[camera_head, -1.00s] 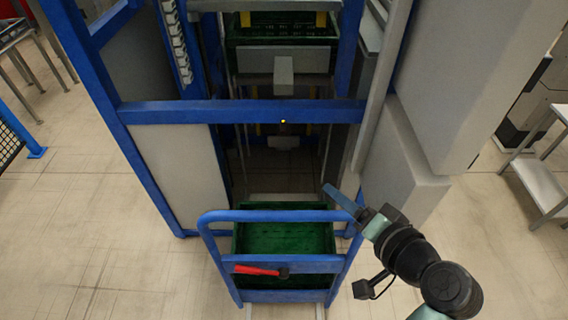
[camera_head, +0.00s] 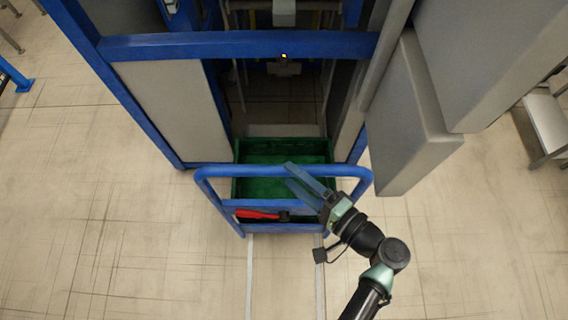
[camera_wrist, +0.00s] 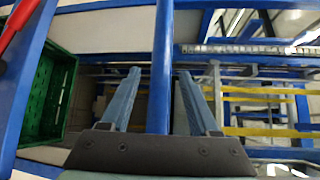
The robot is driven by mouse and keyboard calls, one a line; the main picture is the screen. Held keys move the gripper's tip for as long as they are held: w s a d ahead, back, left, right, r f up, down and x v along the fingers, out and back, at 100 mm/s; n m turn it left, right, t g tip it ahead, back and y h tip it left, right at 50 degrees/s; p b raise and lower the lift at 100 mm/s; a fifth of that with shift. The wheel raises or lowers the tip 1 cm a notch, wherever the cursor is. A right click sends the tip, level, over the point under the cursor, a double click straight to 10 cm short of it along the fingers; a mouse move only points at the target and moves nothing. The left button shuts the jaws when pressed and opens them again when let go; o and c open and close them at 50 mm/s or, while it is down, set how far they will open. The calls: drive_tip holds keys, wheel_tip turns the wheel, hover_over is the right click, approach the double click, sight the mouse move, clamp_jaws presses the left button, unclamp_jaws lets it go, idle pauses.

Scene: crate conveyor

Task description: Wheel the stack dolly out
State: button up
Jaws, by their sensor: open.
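The stack dolly has a blue tubular push handle (camera_head: 225,172) and stands in the opening of a blue-framed machine. A green crate (camera_head: 285,148) sits on it behind the handle. A red lever (camera_head: 257,214) is on the handle's lower crossbar. My gripper (camera_head: 290,175) is open at the right half of the handle's top rail. In the wrist view a blue bar (camera_wrist: 162,40) runs between the two spread fingers (camera_wrist: 160,72); I cannot tell whether they touch it. The green crate (camera_wrist: 50,95) and part of the red lever (camera_wrist: 20,18) show at the left there. The dolly's wheels are hidden.
The machine's blue crossbar (camera_head: 230,46) spans above the dolly. Grey panels (camera_head: 410,120) stand close on the right. Two pale floor rails (camera_head: 249,275) run from the dolly toward me. The floor in front is clear. A metal table (camera_head: 545,120) stands at far right.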

sight(284, 170)
drive_tip(key=shift+x, duration=1.8)
clamp_jaws()
